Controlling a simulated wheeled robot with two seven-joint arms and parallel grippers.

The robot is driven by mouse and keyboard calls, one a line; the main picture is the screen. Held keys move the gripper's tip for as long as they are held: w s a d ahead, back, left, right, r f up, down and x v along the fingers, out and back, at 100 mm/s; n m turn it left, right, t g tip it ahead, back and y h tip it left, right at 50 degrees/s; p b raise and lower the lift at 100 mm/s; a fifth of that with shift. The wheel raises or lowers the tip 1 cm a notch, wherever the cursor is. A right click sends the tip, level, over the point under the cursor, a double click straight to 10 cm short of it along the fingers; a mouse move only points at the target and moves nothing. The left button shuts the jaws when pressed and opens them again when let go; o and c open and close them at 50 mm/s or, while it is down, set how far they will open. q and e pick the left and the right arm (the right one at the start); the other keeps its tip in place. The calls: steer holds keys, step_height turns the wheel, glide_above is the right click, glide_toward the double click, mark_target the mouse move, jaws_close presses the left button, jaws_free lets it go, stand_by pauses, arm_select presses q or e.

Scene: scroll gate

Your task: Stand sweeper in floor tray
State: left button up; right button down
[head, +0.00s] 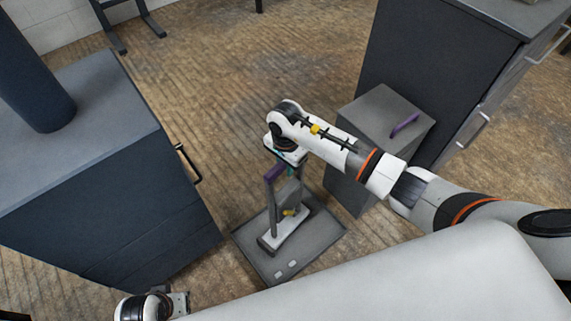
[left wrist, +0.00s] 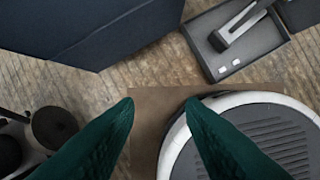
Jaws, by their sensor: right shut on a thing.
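The sweeper (head: 288,228) is upright, with a grey post, a purple top part and a long pale foot. Its foot is over the grey floor tray (head: 325,241), inside the rim as seen from above; I cannot tell whether it touches the bottom. My right gripper (head: 287,160) is shut on the upper part of the sweeper, its fingers partly hidden by the wrist. The left wrist view also shows the tray (left wrist: 262,48) and the sweeper's foot (left wrist: 220,38). My left gripper (left wrist: 160,102) is open and empty, its green fingers apart, low and left of the tray.
A dark blue cabinet (head: 130,205) with a handle stands left of the tray. A grey box (head: 385,115) with a purple handle stands to the right, beside a larger dark cabinet (head: 430,65). Wooden floor (head: 215,90) is clear behind the tray.

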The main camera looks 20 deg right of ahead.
arm_select(q)
steer(key=shift+r, duration=0.1)
arm_select(e)
steer(key=shift+w+r, duration=0.1)
arm_select(q)
steer(key=shift+r, duration=0.2)
steer(key=shift+r, duration=0.2)
steer(key=shift+w+r, duration=0.1)
steer(key=shift+r, duration=0.05)
steer(key=shift+r, duration=0.1)
arm_select(e)
steer(key=shift+f, duration=0.2)
arm_select(q)
steer(key=shift+r, duration=0.25)
